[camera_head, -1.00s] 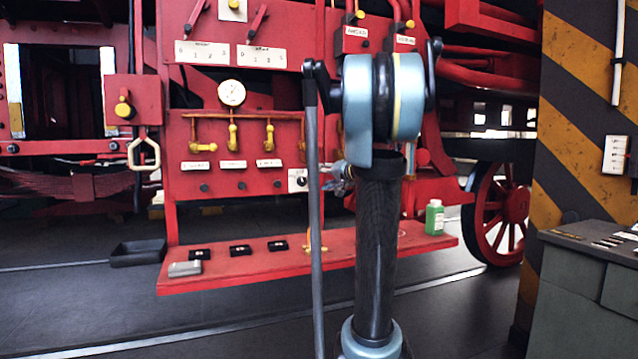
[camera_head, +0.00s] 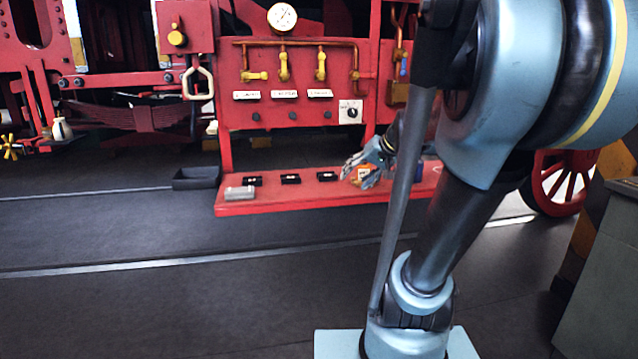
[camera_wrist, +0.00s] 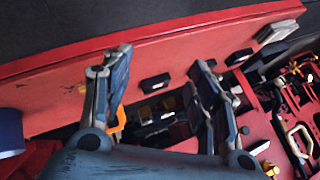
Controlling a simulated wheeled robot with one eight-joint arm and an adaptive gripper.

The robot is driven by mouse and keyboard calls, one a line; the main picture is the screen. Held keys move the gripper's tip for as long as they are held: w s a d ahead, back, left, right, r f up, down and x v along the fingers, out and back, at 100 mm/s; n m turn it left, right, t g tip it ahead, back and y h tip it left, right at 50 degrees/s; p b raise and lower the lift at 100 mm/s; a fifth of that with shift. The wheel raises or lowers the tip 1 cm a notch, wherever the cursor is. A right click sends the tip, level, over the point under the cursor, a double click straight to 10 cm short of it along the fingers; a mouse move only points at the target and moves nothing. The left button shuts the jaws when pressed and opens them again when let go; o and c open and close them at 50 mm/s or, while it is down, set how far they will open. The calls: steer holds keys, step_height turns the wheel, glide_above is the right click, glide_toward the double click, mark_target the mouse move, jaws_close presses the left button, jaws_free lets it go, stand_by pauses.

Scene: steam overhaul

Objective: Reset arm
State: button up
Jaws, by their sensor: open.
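My gripper (camera_head: 352,180) is open over the red shelf (camera_head: 290,200) of the red engine panel, with its fingers pointing left in the head view. In the wrist view my gripper (camera_wrist: 160,62) shows two spread fingers with nothing held between them. An orange item (camera_wrist: 117,120) shows just behind the left finger. Orange also shows at my gripper in the head view, and I cannot tell whether they touch. My arm fills the right side of the head view and hides part of the panel.
Several small black blocks (camera_head: 290,179) and a grey block (camera_head: 239,193) lie on the shelf. A black tray (camera_head: 196,178) is on the floor to its left. A gauge (camera_head: 282,17) and yellow pipes are above. A grey-green cabinet (camera_head: 610,280) stands right. The floor at front left is clear.

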steer(key=s+d+f+g+h, duration=0.2)
steer(key=s+d+f+h, duration=0.1)
steer(key=s+f, duration=0.5)
steer(key=s+d+f+g+h, duration=0.2)
steer(key=s+d+f, duration=0.2)
steer(key=s+f, duration=0.5)
steer(key=s, duration=0.4)
steer(key=shift+n+h, duration=0.4)
